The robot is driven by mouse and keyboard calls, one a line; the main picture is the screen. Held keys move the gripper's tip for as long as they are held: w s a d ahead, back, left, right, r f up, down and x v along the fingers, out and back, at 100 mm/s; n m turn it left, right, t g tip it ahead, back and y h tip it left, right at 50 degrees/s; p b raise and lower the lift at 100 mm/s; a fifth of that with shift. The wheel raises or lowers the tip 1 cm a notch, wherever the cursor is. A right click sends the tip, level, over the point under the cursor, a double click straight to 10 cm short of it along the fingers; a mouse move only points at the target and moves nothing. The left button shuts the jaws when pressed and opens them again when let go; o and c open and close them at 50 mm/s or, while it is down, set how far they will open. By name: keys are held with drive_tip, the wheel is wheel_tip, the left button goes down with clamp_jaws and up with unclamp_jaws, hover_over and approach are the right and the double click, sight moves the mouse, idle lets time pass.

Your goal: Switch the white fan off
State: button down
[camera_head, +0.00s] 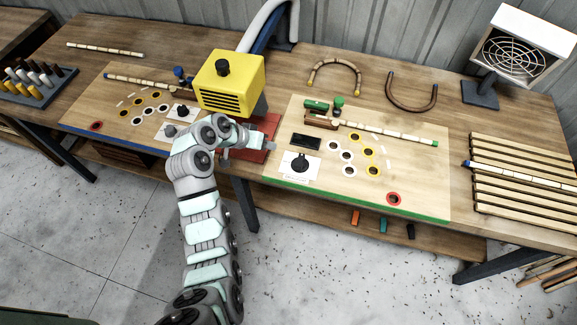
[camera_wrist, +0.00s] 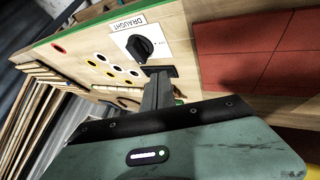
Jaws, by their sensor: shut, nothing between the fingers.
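The white fan (camera_head: 522,47), a square housing with a round grille on a dark stand, stands at the back right of the bench. A black rotary knob (camera_head: 299,163) sits on a white plate near the front left of the green-edged board. In the wrist view the black knob (camera_wrist: 142,47) shows close up, its plate labelled DRAUGHT. My gripper (camera_wrist: 158,76) is shut and empty, its fingers just below the knob in the wrist picture and apart from it. They partly cover a small black panel (camera_head: 305,142). The knob's setting is unclear.
A yellow box-shaped device (camera_head: 229,80) stands left of the green-edged board (camera_head: 413,205), above a red plate. A pale rod (camera_head: 387,133) lies along the board's back. A slatted rack (camera_head: 520,201) is at the right. Bent canes (camera_head: 335,66) lie behind.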

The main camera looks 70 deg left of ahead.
drive_tip(key=shift+h, duration=0.7)
drive_tip(key=s, duration=0.1)
drive_tip(key=s+d, duration=0.1)
drive_tip(key=s, duration=0.2)
drive_tip(key=shift+s+d+r, duration=0.1)
drive_tip(key=shift+d, duration=0.3)
approach(294, 165)
drive_tip(key=a+f, duration=0.1)
drive_tip(key=f, duration=0.2)
drive_tip(key=shift+a+f, duration=0.1)
drive_tip(key=shift+a, duration=0.3)
drive_tip(key=w, duration=0.1)
drive_tip(key=w+d+p, duration=0.1)
drive_tip(key=shift+w+d+f, duration=0.15)
drive_tip(key=shift+w+d, duration=0.1)
drive_tip(key=shift+w, duration=0.05)
drive_tip(key=shift+w+d, duration=0.3)
drive_tip(key=shift+w, duration=0.2)
drive_tip(key=shift+p, duration=0.3)
drive_tip(key=shift+d, duration=0.2)
